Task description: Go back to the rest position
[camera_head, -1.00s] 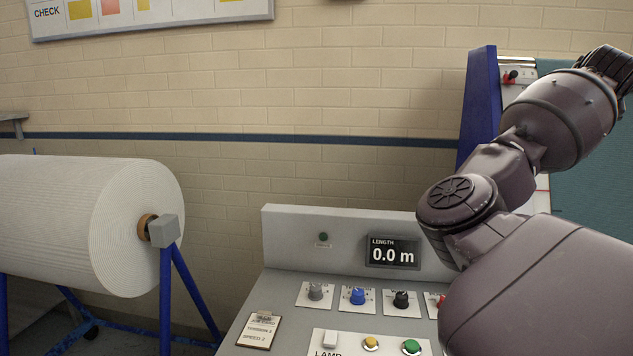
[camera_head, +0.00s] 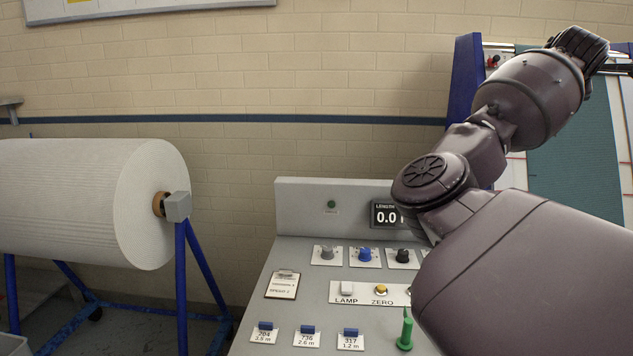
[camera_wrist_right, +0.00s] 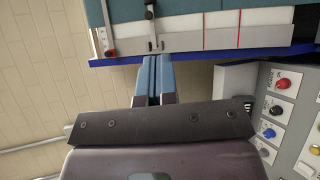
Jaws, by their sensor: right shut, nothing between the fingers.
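My right arm comes in from the right in the head view and reaches up across the right side of the control console (camera_head: 300,262). Its gripper (camera_head: 620,68) is only partly visible at the right edge. In the right wrist view the two blue-grey fingers of my right gripper (camera_wrist_right: 154,78) are close together and shut, with nothing between them. They point toward the blue edge rail (camera_wrist_right: 190,52) of the machine; I cannot tell whether they touch it. My left gripper is not in view.
The console carries several knobs, a green peg (camera_head: 405,330) and a length display (camera_head: 384,214) partly hidden by my arm. A white fabric roll (camera_head: 80,200) on a blue stand is at left. The machine's blue post (camera_head: 464,80) stands behind my arm.

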